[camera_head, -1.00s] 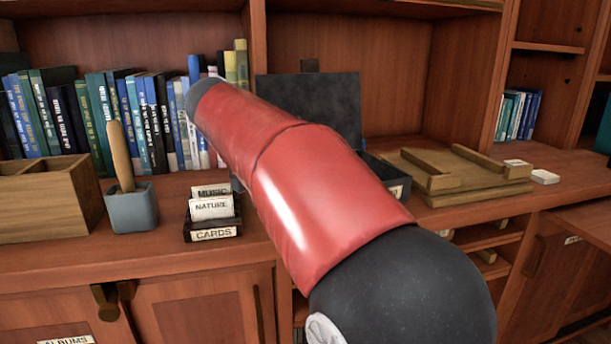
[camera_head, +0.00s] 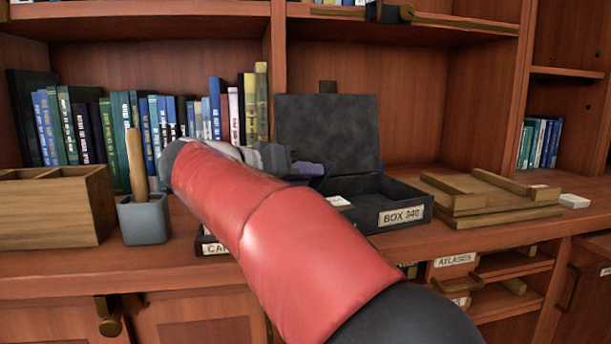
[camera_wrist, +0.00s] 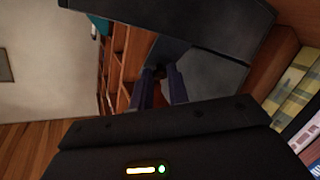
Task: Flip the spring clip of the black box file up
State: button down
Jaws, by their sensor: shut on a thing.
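The black box file (camera_head: 398,217), labelled "BOX 340", sits on the counter with its lid (camera_head: 330,130) standing open. A white paper (camera_head: 338,200) shows inside at the left. My gripper (camera_head: 312,168) reaches over the box's left side, partly hidden by my red arm. In the wrist view, the fingers (camera_wrist: 165,82) are shut on a small dark piece, which looks like the spring clip (camera_wrist: 160,71). The box's dark panels (camera_wrist: 215,72) lie beside and above the fingers. The clip's angle cannot be made out, and my arm hides it in the head view.
A row of books (camera_head: 130,130) stands behind my arm at the left. A wooden organizer (camera_head: 55,205) and a blue-grey cup (camera_head: 144,219) stand at the left. A card holder (camera_head: 213,247) is mostly hidden by my arm. Stacked wooden trays (camera_head: 490,200) stand right of the box.

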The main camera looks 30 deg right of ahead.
jog(key=c, duration=1.3)
grip_release()
jog(key=shift+c, duration=0.2)
jog(key=v, duration=0.8)
jog(key=shift+d, duration=0.1)
